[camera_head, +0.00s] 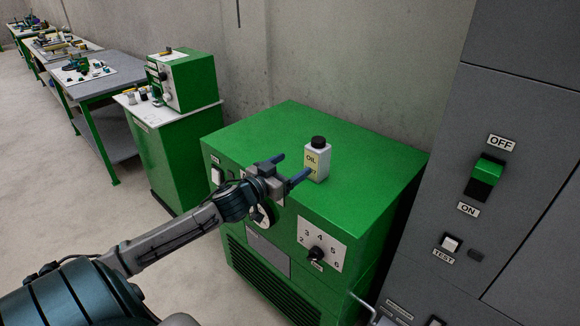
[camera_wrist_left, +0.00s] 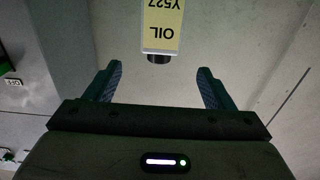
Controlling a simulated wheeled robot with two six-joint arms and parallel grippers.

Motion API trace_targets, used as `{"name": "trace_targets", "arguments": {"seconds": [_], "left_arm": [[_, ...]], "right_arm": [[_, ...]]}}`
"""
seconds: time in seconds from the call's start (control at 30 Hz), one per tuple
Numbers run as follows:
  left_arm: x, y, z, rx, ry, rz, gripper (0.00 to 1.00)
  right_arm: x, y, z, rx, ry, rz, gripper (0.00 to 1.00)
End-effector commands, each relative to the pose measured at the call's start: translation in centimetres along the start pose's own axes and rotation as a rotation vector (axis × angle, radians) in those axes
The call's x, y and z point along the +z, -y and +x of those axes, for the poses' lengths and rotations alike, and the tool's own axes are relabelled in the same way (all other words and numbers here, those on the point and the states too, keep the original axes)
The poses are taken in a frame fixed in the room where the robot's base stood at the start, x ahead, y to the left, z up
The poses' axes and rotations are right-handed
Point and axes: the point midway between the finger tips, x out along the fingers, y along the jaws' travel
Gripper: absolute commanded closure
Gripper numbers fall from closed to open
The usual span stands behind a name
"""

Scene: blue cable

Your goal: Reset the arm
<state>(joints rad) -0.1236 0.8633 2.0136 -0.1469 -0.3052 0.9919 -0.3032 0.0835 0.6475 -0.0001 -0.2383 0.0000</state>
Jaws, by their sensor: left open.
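My left arm reaches in from the lower left in the head view. My left gripper (camera_head: 290,166) is open, with its two blue fingers pointing toward a white oil bottle (camera_head: 317,160). The bottle has a black cap and a yellow label, and stands upright on top of the green machine cabinet (camera_head: 262,134). In the left wrist view the bottle (camera_wrist_left: 163,27) appears upside down, beyond the gap between the open fingers (camera_wrist_left: 160,76), and nothing is held. My right gripper is not in view.
The cabinet front has a numbered dial (camera_head: 318,252). A grey panel with a green OFF/ON switch (camera_head: 487,170) and TEST button (camera_head: 450,243) stands at right. A smaller green machine (camera_head: 186,80) and workbenches (camera_head: 95,72) stand at left. The cabinet top around the bottle is clear.

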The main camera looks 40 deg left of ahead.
Motion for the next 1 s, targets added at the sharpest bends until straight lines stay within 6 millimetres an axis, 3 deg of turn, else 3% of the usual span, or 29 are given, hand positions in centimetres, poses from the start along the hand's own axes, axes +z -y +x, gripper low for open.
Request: {"name": "trace_targets", "arguments": {"seconds": [0.3, 0.37, 0.47, 0.57, 0.73, 0.83, 1.0], "left_arm": [[0.2, -0.1, -0.1, -0.004, 0.005, -0.002, 0.24], [1.0, -0.4, -0.4, -0.018, 0.022, -0.003, 0.24], [3.9, -1.5, -1.9, -0.074, 0.096, -0.004, 0.24], [8.4, -3.5, -5.0, -0.155, 0.24, 0.004, 0.24], [15.6, -8.2, -12.7, -0.237, 0.576, 0.035, 0.24], [18.0, -10.5, -16.7, -0.237, 0.742, 0.052, 0.24], [20.2, -13.6, -22.1, -0.201, 0.95, 0.067, 0.24]], "right_arm": [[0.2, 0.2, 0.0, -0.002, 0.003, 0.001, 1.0], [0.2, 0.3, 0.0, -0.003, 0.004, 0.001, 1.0], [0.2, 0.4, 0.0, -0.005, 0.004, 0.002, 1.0], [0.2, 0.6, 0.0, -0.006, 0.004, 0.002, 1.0], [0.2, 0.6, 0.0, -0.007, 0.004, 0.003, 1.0], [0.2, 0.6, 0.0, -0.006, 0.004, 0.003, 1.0], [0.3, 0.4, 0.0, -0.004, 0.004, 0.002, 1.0]]}}
